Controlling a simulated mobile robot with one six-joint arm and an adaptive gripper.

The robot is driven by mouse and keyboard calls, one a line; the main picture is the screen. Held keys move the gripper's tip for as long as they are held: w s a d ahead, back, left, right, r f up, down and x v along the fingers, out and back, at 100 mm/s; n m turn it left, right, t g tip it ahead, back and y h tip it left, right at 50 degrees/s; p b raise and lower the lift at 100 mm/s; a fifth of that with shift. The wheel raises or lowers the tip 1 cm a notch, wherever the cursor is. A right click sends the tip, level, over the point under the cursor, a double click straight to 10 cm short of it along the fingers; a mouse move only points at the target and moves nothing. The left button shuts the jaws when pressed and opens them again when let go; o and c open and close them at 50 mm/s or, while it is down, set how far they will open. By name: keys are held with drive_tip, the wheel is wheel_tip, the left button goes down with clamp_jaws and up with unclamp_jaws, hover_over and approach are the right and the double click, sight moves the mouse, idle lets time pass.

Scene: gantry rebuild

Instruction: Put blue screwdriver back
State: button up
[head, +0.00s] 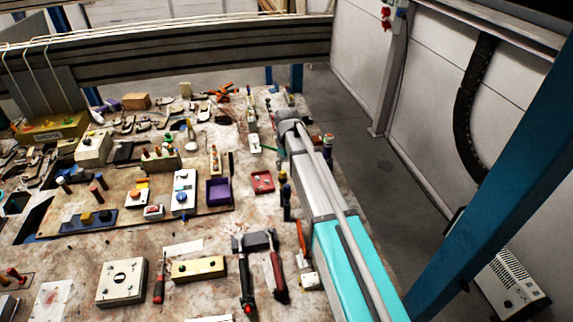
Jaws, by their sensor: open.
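I cannot pick out the blue screwdriver with certainty. A small upright dark-blue item (286,196) stands on the workbench (215,255), just left of the grey and teal arm link, but it is too small to identify. The link runs from the lower right up over the bench's right side and covers part of it. My gripper is not visible in this view.
A red-handled screwdriver (159,288), two hammers (246,275) (276,270), a white switch box (122,283) and a yellow control box (198,269) lie in front. A purple bin (218,191) and red tray (262,182) stand mid-bench. A blue post (500,175) rises at right.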

drive_tip(key=w+d+f+m+b, duration=0.1)
drive_tip(key=w+d+m, duration=0.1)
drive_tip(key=w, duration=0.4)
drive_tip(key=w+d+m+b, duration=0.1)
drive_tip(key=w+d+m, duration=0.1)
drive_tip(key=w+d, duration=0.3)
drive_tip(key=shift+w+d+f, duration=0.15)
drive_tip(key=shift+w+f, duration=0.2)
drive_tip(key=shift+w, duration=0.2)
idle(0.5)
drive_tip(key=s+d+f+m+b, duration=0.1)
drive_tip(key=s+f+b, duration=0.3)
drive_tip(key=s, duration=0.8)
drive_tip(key=s+d+f+m+b, duration=0.1)
drive_tip(key=s+d+f+b, duration=0.3)
drive_tip(key=s, duration=0.8)
drive_tip(key=s+d+f+m+b, duration=0.1)
drive_tip(key=s+d+f+b, duration=0.2)
drive_tip(key=s, duration=0.9)
drive_tip(key=shift+s+d+f+m+b, duration=0.15)
drive_tip(key=shift+s+f+b, duration=0.05)
drive_tip(key=shift+f+b, duration=0.4)
drive_tip(key=shift+s+d+f+m+b, duration=0.1)
drive_tip(key=shift+s+f+m+b, duration=0.1)
drive_tip(key=shift+f+b, duration=0.4)
drive_tip(key=shift+r, duration=0.1)
